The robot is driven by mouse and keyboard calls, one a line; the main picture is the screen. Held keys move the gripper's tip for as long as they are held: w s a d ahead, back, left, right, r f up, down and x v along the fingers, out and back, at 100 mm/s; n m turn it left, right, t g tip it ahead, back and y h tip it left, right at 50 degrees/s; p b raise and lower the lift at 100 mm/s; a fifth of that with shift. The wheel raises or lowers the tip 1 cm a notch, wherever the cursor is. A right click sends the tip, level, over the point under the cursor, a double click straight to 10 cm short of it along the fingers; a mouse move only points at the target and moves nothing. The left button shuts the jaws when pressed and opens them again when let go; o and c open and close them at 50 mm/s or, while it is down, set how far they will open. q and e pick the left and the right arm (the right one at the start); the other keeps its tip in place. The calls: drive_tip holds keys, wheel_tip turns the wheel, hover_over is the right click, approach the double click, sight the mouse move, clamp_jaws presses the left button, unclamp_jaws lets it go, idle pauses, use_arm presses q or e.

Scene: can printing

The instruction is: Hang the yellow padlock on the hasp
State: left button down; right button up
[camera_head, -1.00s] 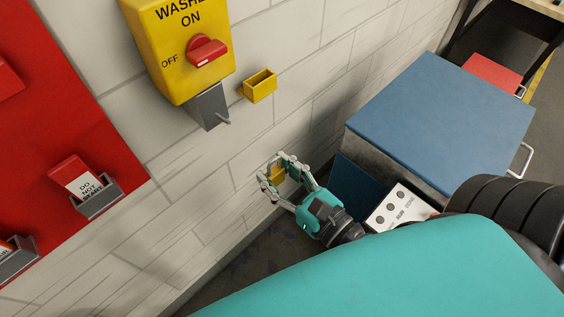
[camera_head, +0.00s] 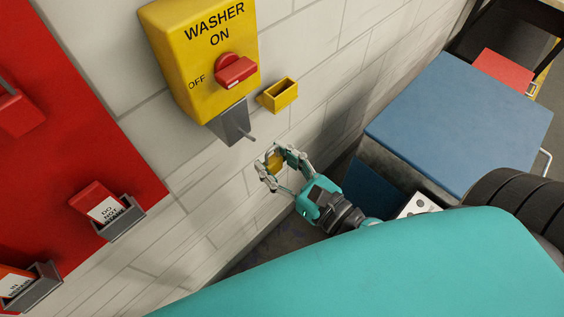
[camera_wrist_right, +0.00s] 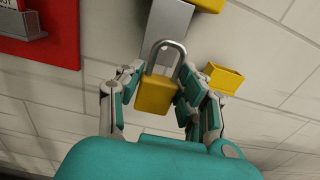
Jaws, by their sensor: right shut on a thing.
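The yellow padlock (camera_wrist_right: 155,94) is between the fingers of my right gripper (camera_wrist_right: 158,85), with its silver shackle pointing up in the right wrist view. In the head view, my right gripper (camera_head: 273,168) is shut on the padlock (camera_head: 275,160), below and to the right of the hasp. The hasp is the grey bracket (camera_head: 231,122) with a thin peg, under the yellow washer switch box (camera_head: 205,75). In the right wrist view the grey bracket (camera_wrist_right: 169,30) shows behind the shackle. The padlock looks apart from the peg. My left gripper is not in view.
A small open yellow holder (camera_head: 280,96) is on the wall right of the hasp. A red board (camera_head: 60,120) with tag holders is at the left. A blue-topped cabinet (camera_head: 460,120) stands at the right.

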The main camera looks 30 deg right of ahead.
sight(241, 137)
drive_tip(key=shift+w+a+r+p, duration=0.2)
drive_tip(key=shift+w+p, duration=0.1)
drive_tip(key=shift+w, duration=0.2)
drive_tip(key=shift+w+a+f, duration=0.1)
drive_tip(key=shift+w+a, duration=0.1)
drive_tip(key=shift+w, duration=0.25)
drive_tip(key=shift+p+x, duration=1.05)
drive_tip(key=shift+x, duration=0.7)
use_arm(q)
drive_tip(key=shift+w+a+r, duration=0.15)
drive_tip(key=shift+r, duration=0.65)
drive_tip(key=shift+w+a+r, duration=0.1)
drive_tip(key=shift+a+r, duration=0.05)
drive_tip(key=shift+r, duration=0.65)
use_arm(e)
drive_tip(key=shift+w+a+f, duration=0.25)
drive_tip(key=shift+w+f, duration=0.35)
drive_tip(key=shift+f, duration=0.1)
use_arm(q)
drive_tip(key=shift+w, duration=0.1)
use_arm(e)
drive_tip(key=o, duration=1.3)
